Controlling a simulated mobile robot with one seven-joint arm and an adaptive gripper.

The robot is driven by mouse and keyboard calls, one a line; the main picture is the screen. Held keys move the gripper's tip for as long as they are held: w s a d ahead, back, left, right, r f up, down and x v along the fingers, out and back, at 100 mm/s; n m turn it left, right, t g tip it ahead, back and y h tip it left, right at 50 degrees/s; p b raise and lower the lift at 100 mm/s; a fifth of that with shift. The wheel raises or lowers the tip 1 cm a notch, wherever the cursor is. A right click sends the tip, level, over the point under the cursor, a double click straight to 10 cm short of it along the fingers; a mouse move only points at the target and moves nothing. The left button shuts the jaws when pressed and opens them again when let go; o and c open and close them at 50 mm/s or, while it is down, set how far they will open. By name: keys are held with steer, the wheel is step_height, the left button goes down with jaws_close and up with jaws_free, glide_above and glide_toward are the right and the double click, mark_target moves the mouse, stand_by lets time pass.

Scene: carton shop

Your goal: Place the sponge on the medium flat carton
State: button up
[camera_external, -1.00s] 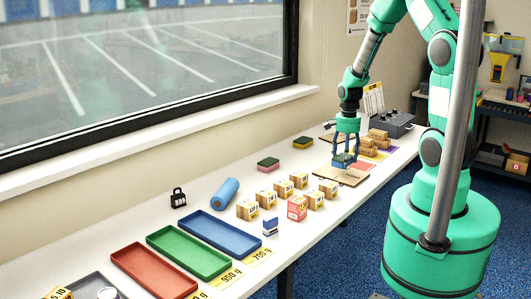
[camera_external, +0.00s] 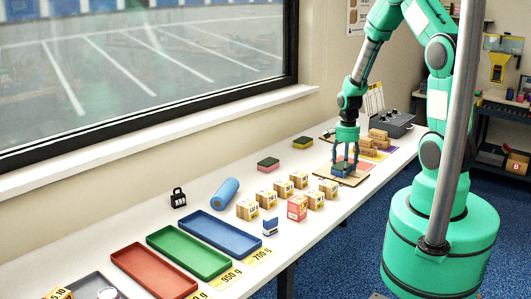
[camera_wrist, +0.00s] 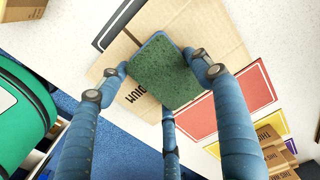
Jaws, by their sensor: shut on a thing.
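The sponge (camera_wrist: 165,75), dark green on top with a blue edge, sits between the fingers of my gripper (camera_wrist: 160,73) in the wrist view. My gripper is shut on it. The medium flat carton (camera_wrist: 215,30) is a brown sheet with partly covered lettering ending in "DIUM", beneath the sponge. In the external view my gripper (camera_external: 344,168) points down over this carton (camera_external: 357,180), with the sponge low between the fingers. I cannot tell whether the sponge touches the carton.
Two other sponges (camera_external: 268,164) (camera_external: 303,142) lie on the table to the left. Several small boxes (camera_external: 299,180) stand nearer the front. A red mat (camera_wrist: 246,97) and stacked brown cartons (camera_wrist: 272,140) are beside the carton. A metal pole (camera_external: 457,150) stands at the right.

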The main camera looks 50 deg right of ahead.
steer(key=o, duration=0.7)
steer(key=shift+f, duration=0.1)
step_height(320, 180, up, 12)
steer(key=shift+r+p, duration=0.2)
steer(key=shift+p, duration=1.05)
steer(key=s+a+r+n+t, duration=0.1)
steer(key=a+r+n, duration=0.4)
steer(key=r, duration=0.4)
steer(key=s+a+r+n+t, duration=0.2)
steer(key=a+r+n, duration=0.1)
steer(key=a+r, duration=0.5)
steer(key=s+a+r+n+t, duration=0.1)
steer(key=s+a+r+n, duration=0.2)
steer(key=s+r, duration=0.1)
steer(key=s+a+r+n, duration=0.3)
steer(key=s+a+r, duration=0.1)
steer(key=s+a+r+n+t, duration=0.1)
steer(key=s+a+r+n, duration=0.3)
steer(key=s+r, duration=0.1)
steer(key=shift+t, duration=0.3)
